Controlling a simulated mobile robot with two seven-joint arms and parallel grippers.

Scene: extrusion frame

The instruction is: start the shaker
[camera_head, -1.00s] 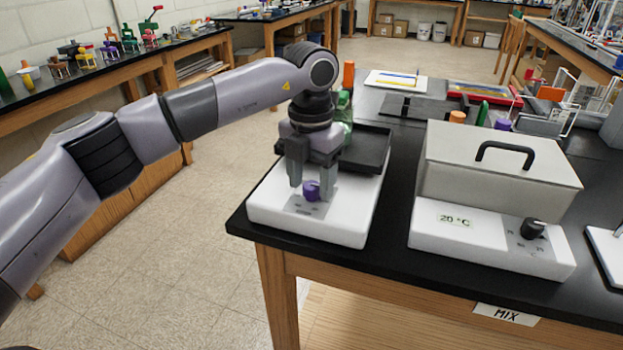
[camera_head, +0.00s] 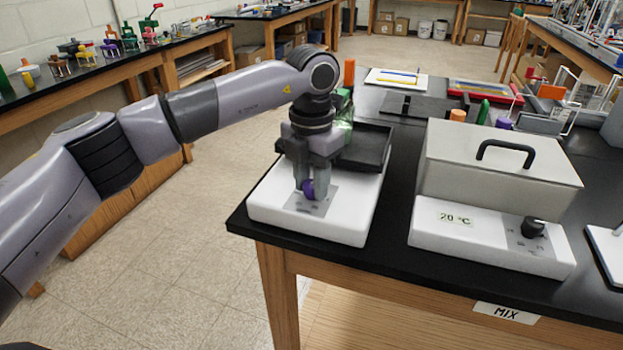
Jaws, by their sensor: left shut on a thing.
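The shaker (camera_head: 330,231) is a white base with a dark tray (camera_head: 368,150) on top, at the left front corner of the black bench. A purple knob (camera_head: 308,189) stands on a grey dial panel at its front. My left gripper (camera_head: 309,188) points down and is shut on the purple knob; its fingers hide part of it. A green, bottle-like thing (camera_head: 344,112) shows partly behind my left wrist. My right gripper is not in view.
A water bath (camera_head: 500,165) with a grey handled lid, a "20 °C" label and a black knob (camera_head: 533,227) stands right of the shaker. Black bench top lies clear between the two devices.

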